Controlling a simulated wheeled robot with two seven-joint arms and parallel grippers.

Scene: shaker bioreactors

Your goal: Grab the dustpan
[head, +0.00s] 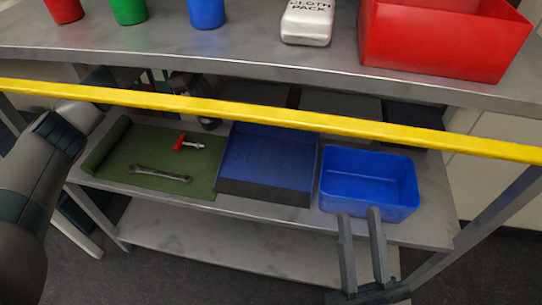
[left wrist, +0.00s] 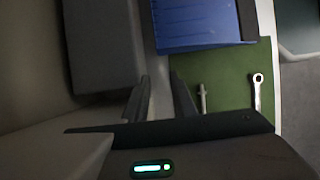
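The blue dustpan (head: 268,155) lies on the middle shelf, between a green mat and a blue bin, with its dark lip facing the front edge. In the left wrist view the dustpan (left wrist: 200,25) shows at the top, beyond the fingertips. My left gripper (left wrist: 159,76) is open and empty there, its fingers apart and not touching the dustpan. In the head view it is mostly hidden behind the yellow bar. My right gripper (head: 359,212) is open and empty, in front of the blue bin.
A yellow bar (head: 230,109) crosses in front of the shelf. The green mat (head: 125,165) holds a wrench (head: 160,174) and a red-handled tool (head: 187,143). The blue bin (head: 368,204) stands right of the dustpan. Cups, a cloth pack (head: 306,22) and a red bin (head: 430,52) stand on top.

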